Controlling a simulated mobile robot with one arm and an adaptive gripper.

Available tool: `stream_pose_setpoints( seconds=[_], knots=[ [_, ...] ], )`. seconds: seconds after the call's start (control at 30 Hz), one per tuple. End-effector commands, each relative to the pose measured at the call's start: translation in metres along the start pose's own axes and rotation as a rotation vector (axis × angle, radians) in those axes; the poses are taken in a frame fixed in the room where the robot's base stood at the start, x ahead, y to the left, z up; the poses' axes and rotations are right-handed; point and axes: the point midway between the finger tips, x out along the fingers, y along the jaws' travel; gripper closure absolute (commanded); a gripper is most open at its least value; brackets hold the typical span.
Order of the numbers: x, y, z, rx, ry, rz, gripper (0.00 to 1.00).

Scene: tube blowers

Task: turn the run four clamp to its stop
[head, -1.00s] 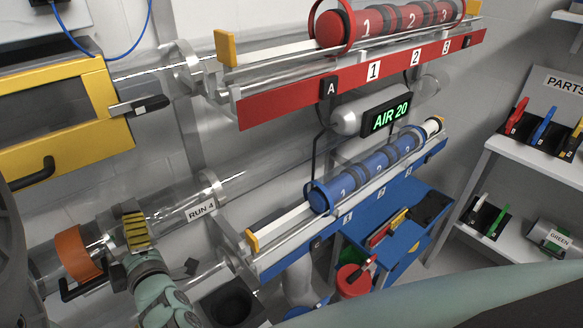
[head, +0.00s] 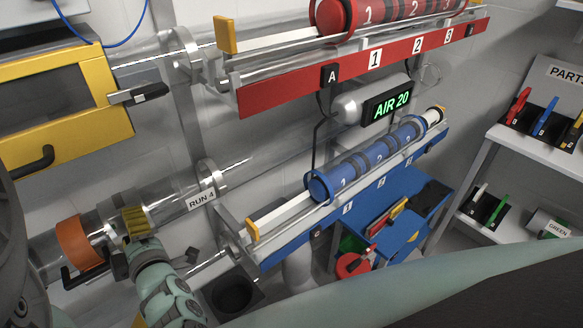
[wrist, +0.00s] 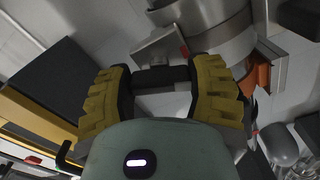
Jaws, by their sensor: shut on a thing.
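The clear run four tube (head: 172,190) crosses the left of the head view and carries a RUN 4 label (head: 201,199). My gripper (head: 135,221), with ribbed yellow fingers, is at this tube, just right of an orange band (head: 75,245). In the wrist view my gripper (wrist: 163,76) is shut on the clamp's black handle (wrist: 160,79), which lies crosswise between the fingers. A metal collar (wrist: 226,32) curves around the tube just beyond the handle. My fingers hide the clamp in the head view, so its angle and stop cannot be read.
A yellow-framed box (head: 112,97) with a black-tipped lever (head: 139,94) is above my gripper. A red rack (head: 290,88) and a blue rack (head: 292,241) hold canisters to the right. A dark open cup (head: 232,294) is below right. A parts shelf (head: 548,160) stands far right.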

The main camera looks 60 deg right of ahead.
Motion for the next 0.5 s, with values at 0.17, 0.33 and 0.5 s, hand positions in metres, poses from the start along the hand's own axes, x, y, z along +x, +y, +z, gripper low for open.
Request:
stream_pose_setpoints(
  seconds=[0.17,0.33,0.5],
  knots=[
    [0.0001,0.0,-0.0003,0.01,0.001,0.0,0.8],
    [0.0001,-0.0001,-0.0003,0.06,0.001,0.0,0.8],
    [0.0001,-0.0002,-0.0004,0.162,0.001,0.0,0.8]
  ],
)
